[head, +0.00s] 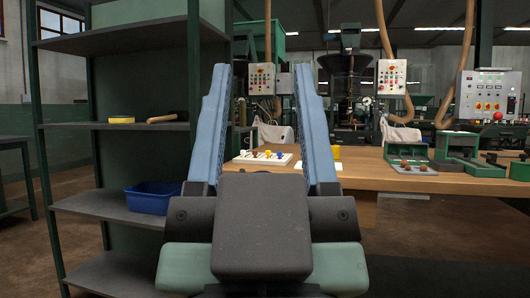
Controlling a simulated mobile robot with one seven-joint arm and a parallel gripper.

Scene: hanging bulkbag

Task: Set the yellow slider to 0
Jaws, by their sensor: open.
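My gripper (265,72) reaches forward, its two long blue fingers spread wide and nothing between them. A white panel (246,160) lies on the wooden table beyond the fingers and shows in the gap between them. Small knobs stand on it, including a yellow slider knob (268,154) and a blue one (279,155). The right finger hides part of the panel's right side. The panel is small here, and I cannot read any scale or tell the slider's setting. My gripper appears well short of the panel.
The wooden table (430,182) carries green boxes (405,155) at right and a yellow object (336,152) beside my right finger. A dark shelf rack (120,126) stands close at left, holding a blue bin (152,196). Control boxes and hoppers stand behind the table.

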